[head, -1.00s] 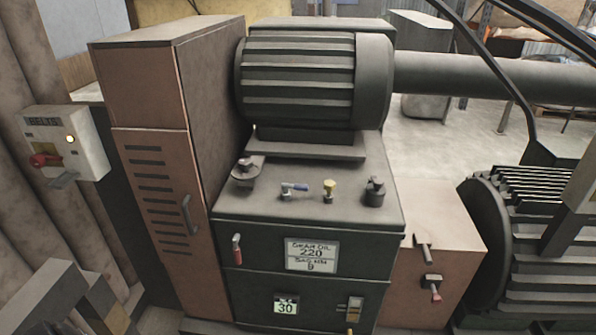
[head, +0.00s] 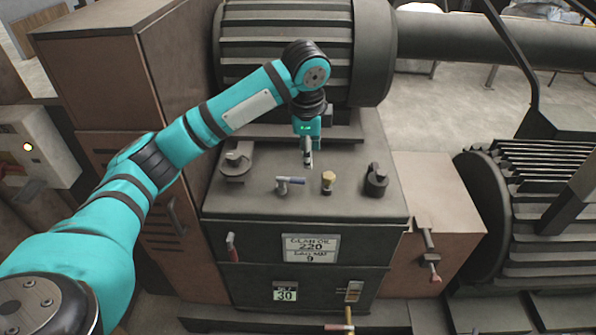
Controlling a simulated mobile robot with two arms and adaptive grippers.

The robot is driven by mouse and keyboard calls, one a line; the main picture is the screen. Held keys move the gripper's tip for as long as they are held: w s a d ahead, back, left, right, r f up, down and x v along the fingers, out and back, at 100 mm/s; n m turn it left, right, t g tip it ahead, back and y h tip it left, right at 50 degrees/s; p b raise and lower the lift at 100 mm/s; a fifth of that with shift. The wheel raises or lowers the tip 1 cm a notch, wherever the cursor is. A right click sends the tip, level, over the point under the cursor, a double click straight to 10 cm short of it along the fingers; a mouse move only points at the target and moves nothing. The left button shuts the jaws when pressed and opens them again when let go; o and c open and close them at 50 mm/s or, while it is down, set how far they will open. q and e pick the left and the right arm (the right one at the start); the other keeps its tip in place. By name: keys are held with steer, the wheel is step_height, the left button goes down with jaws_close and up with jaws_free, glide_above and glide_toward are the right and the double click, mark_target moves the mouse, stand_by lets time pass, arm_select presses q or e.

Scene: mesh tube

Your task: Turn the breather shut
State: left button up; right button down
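Several small fittings stand on the dark gearbox top (head: 250,200). None carries a readable name, so I cannot tell which is the breather. My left gripper (head: 307,160) points down above the top, behind the blue-lever valve and the yellow-topped fitting. It appears empty and apart from them; its fingers are too small to judge. My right gripper is out of view.
A ribbed motor (head: 300,50) stands close behind the fittings. A tall brown cabinet (head: 110,70) is at the left, beside a switch box (head: 35,150). A red-handled lever (head: 231,248) and a gear oil label (head: 311,248) are on the gearbox front.

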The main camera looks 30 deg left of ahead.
arm_select(q)
step_height(320, 180, up, 4)
steer(key=a, duration=0.3)
steer(key=p, duration=0.2)
glide_toward(300, 179)
steer(key=f, duration=0.3)
steer(key=w+f, duration=0.1)
steer(key=f, duration=0.4)
steer(key=shift+w+a+f, duration=0.15)
steer(key=shift+w+f, duration=0.15)
steer(key=shift+w, duration=0.05)
steer(key=shift+f, duration=0.15)
jaws_close()
